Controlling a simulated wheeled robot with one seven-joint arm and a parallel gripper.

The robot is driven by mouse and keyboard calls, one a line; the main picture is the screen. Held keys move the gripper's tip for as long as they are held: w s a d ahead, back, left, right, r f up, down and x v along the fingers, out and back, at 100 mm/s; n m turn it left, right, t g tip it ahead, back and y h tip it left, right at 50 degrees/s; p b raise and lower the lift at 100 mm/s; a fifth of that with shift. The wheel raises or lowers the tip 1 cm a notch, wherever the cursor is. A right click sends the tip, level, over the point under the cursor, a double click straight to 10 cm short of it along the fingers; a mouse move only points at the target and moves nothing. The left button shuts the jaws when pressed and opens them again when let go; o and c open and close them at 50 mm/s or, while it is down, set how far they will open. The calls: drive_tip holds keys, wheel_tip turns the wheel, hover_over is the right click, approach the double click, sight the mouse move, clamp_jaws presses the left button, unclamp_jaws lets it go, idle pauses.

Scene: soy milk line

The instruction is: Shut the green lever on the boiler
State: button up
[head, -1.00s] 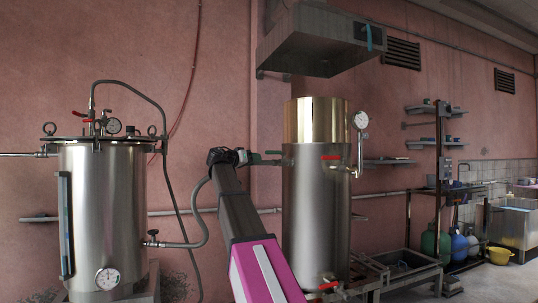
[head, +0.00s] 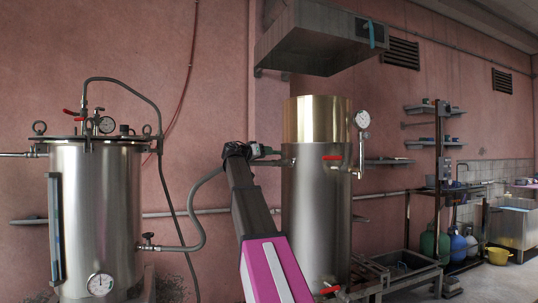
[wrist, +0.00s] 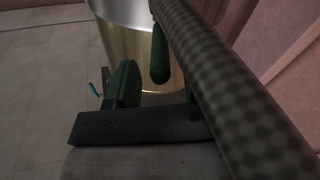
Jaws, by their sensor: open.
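The green lever (wrist: 160,55) shows in the wrist view as a dark green rounded handle, pointing down toward my gripper. My gripper (wrist: 154,92) is open; its left green finger stands left of the handle, and its right finger is mostly hidden behind a braided hose. The handle's tip appears between the fingers; I cannot tell whether they touch. In the head view my gripper (head: 255,151) is at the left side of a steel cylinder (head: 315,220) with a brass top, by its pipe, and hides the lever. I cannot tell whether this cylinder is the boiler.
The braided hose (wrist: 225,80) passes close on the right of my gripper. A steel tank (head: 105,215) with gauges stands at the left, its grey hose (head: 203,215) rising toward my gripper. A metal hood (head: 320,38) hangs above the cylinder.

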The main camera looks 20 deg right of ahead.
sight(275, 152)
drive_tip(key=shift+x, duration=1.3)
drive_tip(key=shift+c, duration=0.3)
clamp_jaws()
drive_tip(key=shift+s, duration=0.15)
